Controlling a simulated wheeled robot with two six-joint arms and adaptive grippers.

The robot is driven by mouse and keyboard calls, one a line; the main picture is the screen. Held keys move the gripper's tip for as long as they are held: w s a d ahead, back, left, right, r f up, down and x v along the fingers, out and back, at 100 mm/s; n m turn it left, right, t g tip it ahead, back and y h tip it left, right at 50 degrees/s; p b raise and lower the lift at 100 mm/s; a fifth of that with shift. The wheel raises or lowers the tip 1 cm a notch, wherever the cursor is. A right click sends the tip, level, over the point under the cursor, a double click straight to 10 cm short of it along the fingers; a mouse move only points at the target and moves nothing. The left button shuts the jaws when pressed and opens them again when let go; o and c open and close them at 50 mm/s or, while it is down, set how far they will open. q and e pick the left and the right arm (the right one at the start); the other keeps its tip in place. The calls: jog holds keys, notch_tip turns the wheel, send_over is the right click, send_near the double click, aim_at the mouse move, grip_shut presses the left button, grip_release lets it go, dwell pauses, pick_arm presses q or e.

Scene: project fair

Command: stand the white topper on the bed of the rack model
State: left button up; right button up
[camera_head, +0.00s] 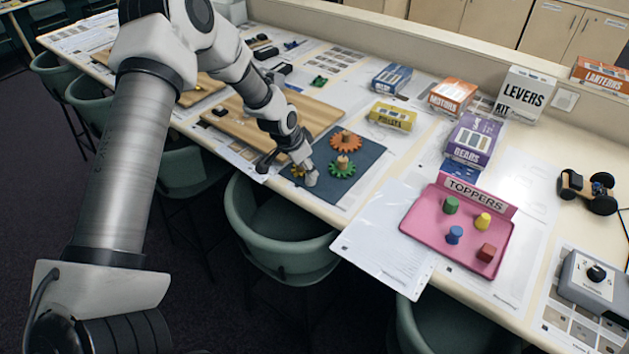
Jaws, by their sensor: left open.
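My left gripper (287,171) is open at the near left edge of a dark blue mat (362,178), its fingers spread low over the table. A pale tip shows at its right side; I cannot tell whether this is a finger or the white topper. The mat holds a gear model with an orange gear (346,140) and a green gear (342,167). A small yellow part (297,171) is partly hidden by the gripper. I cannot make out the rack model's bed for certain. My right gripper is not in view.
A pink tray (419,215) marked TOPPERS holds green (451,205), yellow (482,221), blue (454,235) and red (486,252) toppers. Several kit boxes, including purple GEARS (472,140), stand behind. A wooden board (315,112) lies left of the mat. Green chairs (275,235) line the near edge.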

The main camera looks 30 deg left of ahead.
pick_arm(q)
jog(key=b+x, duration=0.2)
jog(key=x, duration=0.2)
jog(key=shift+w+f, duration=0.1)
jog(key=shift+f, duration=0.1)
jog(key=shift+w+f, duration=0.3)
jog(key=shift+f, duration=0.1)
jog(key=shift+r, duration=0.1)
jog(key=c, duration=0.7)
jog(key=shift+r, duration=0.1)
jog(key=shift+c, duration=0.2)
